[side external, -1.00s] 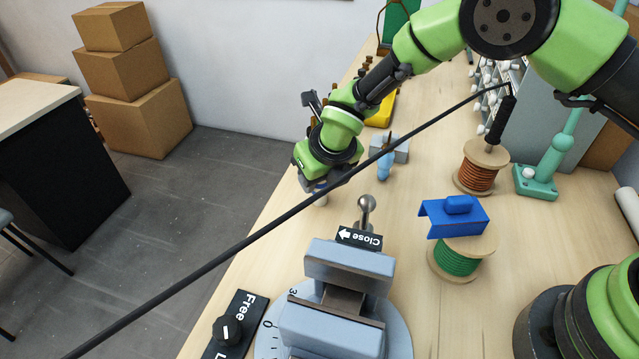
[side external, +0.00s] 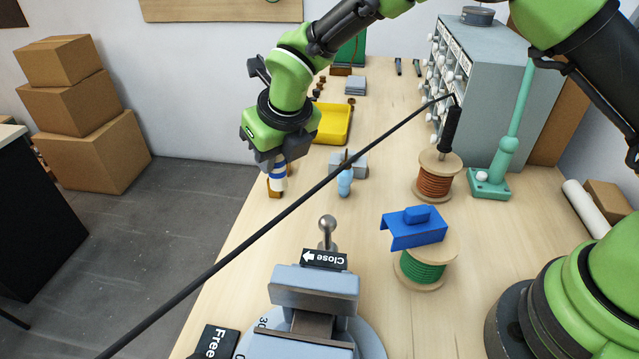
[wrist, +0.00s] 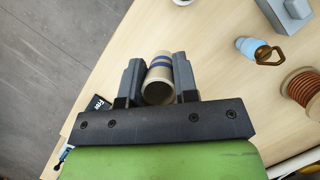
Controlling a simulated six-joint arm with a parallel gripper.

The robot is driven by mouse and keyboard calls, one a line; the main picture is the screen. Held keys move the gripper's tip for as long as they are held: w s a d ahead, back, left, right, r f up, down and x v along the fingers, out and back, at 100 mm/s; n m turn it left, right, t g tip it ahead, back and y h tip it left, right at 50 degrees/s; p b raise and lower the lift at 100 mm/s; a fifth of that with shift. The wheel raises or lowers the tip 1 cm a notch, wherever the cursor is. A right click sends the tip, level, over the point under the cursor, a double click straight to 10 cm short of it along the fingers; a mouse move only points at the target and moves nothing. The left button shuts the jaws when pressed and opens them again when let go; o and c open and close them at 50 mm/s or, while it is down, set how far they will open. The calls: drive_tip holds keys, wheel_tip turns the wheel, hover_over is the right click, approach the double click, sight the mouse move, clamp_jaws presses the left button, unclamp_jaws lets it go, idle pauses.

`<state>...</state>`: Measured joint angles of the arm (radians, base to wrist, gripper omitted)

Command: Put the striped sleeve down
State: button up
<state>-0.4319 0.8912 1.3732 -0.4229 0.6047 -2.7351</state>
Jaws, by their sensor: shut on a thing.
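My gripper (wrist: 158,85) is shut on the striped sleeve (wrist: 158,72), a pale tube with blue bands. In the wrist view the sleeve sits between both fingers with its open end toward the camera. In the side external view the blue-and-white sleeve (side external: 278,180) hangs below my gripper (side external: 278,162), near the left edge of the workbench (side external: 385,225). A small brown object (side external: 271,189) shows right behind or beside the sleeve's lower end. I cannot tell whether the sleeve touches it or the bench.
A vise (side external: 315,290) stands in front, with a light-blue bottle-like item (side external: 345,183) beyond it. A yellow tray (side external: 333,123) lies behind. Orange (side external: 435,186) and green (side external: 422,270) wire spools stand at right. A long black rod (side external: 240,248) crosses the view.

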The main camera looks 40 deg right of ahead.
wheel_tip(320, 180, up, 7)
drive_tip(key=s+d+f+m+g+h, duration=0.1)
drive_tip(key=s+d+m+h, duration=0.15)
drive_tip(key=d+m, duration=0.5)
drive_tip(key=s+d+f+m+g+h, duration=0.15)
drive_tip(key=s+d+m, duration=0.25)
drive_tip(key=d+m, duration=0.4)
drive_tip(key=s+d+r+m+g+y, duration=0.1)
drive_tip(key=s+d+m+g, duration=0.2)
drive_tip(key=s+d+m, duration=0.45)
drive_tip(key=s+d+m+g+y, duration=0.2)
drive_tip(key=s+d+m+g, duration=0.2)
drive_tip(key=s+m, duration=0.7)
drive_tip(key=shift+t+h, duration=0.3)
drive_tip(key=shift+t, duration=0.05)
drive_tip(key=f, duration=1.4)
drive_tip(key=shift+w+f, duration=0.3)
